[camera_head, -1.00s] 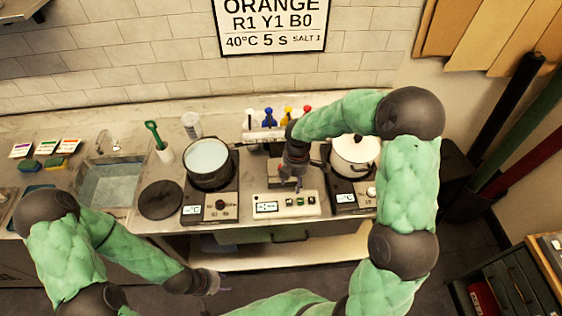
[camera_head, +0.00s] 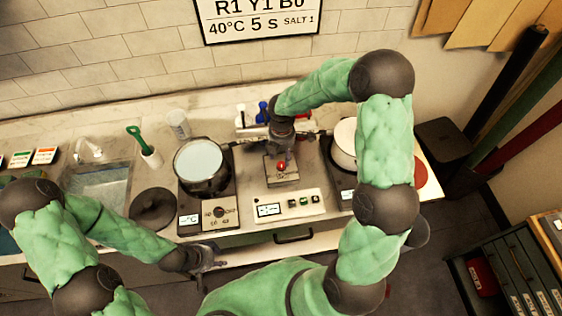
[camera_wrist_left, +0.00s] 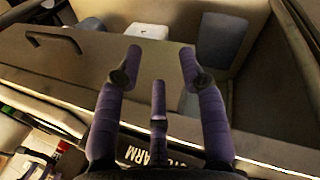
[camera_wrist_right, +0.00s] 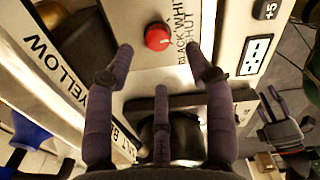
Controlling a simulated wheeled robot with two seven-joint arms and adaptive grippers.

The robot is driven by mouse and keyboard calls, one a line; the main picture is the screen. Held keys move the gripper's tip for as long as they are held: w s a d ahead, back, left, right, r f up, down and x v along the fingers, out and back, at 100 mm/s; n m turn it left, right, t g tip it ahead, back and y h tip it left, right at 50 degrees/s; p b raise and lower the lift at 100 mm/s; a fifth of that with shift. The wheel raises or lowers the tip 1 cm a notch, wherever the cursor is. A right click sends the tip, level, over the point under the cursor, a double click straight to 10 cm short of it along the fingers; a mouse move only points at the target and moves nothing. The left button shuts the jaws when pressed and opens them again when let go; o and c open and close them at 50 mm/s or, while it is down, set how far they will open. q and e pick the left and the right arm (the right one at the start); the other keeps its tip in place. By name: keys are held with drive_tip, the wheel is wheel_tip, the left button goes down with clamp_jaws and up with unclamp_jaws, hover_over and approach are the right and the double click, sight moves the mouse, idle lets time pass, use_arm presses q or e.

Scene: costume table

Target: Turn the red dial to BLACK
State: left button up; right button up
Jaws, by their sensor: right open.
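My right gripper (camera_head: 282,155) is over the box, close to the dial. In the right wrist view the dial (camera_wrist_right: 157,37) lies just beyond and between the open fingertips (camera_wrist_right: 159,55), with no clear contact. The words BLACK, WHITE and SHUT are printed beside it; which one it points at cannot be made out. My left gripper (camera_head: 218,257) is open and empty in front of the counter; its spread fingers show in the left wrist view (camera_wrist_left: 160,52).
A pot of pale liquid (camera_head: 201,160) stands on the left hotplate and a white pot (camera_head: 344,140) on the right one, partly behind my right arm. The button panel (camera_head: 288,205) is in front of the box. Blue-topped and other bottles stand behind.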

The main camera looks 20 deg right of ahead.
sight(281, 164)
drive_tip(key=f, duration=0.6)
drive_tip(key=shift+w+f, duration=0.15)
drive_tip(key=shift+w, duration=0.05)
clamp_jaws()
